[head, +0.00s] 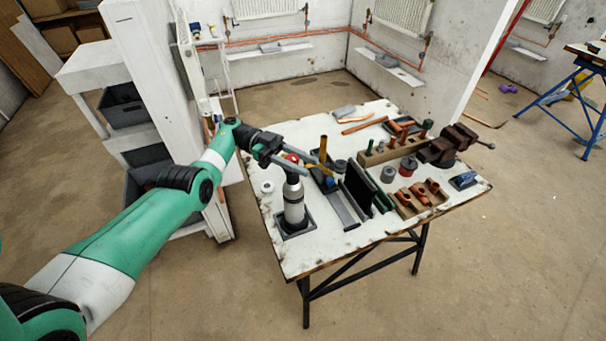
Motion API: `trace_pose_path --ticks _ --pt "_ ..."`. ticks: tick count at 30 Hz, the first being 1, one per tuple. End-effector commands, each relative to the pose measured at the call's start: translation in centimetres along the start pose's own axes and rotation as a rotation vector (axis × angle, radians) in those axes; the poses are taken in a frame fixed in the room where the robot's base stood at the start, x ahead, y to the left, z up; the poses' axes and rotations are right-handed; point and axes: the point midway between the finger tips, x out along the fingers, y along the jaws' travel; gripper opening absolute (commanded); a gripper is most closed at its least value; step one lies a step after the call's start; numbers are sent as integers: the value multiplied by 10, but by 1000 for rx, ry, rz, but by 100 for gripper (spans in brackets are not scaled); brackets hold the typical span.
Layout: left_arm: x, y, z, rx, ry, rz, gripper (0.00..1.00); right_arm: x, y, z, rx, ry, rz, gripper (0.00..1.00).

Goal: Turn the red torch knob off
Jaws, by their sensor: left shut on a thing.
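The torch (294,203) is a grey-white cylinder standing upright in a dark square holder (295,228) at the near left of the workbench. Its red knob (292,158) shows at the top, partly hidden by my gripper. My left gripper (305,166) reaches in from the left at the height of the torch top, its fingers level. It is shut on the red knob, which lies between the fingers. A yellow-brown upright piece (323,149) shows just beyond the fingertips. The knob's turned position is too small to tell. My right gripper is not in view.
Right of the torch stand a dark upright panel (357,187), wooden blocks with copper fittings (418,197) and a vise (449,145). A small white roll (267,187) lies left of the torch. A white partition (160,100) stands close behind my left arm. The bench's front strip is clear.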

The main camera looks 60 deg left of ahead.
Motion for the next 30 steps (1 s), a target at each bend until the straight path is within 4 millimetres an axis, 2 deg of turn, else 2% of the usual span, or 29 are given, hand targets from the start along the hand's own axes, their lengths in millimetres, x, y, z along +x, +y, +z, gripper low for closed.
trace_pose_path --ticks 3,15,16,20,21,30 --pt "0 1 3 -5 -3 14 0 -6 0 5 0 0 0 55" --pt "0 1 1 -5 -3 18 0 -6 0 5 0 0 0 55" --pt "0 1 1 -5 -2 18 43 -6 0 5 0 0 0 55" --pt "0 1 0 -4 -2 18 66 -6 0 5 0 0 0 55" --pt "0 1 0 -4 -2 18 70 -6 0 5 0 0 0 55" --pt "1 1 1 -2 -2 19 70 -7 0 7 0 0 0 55"
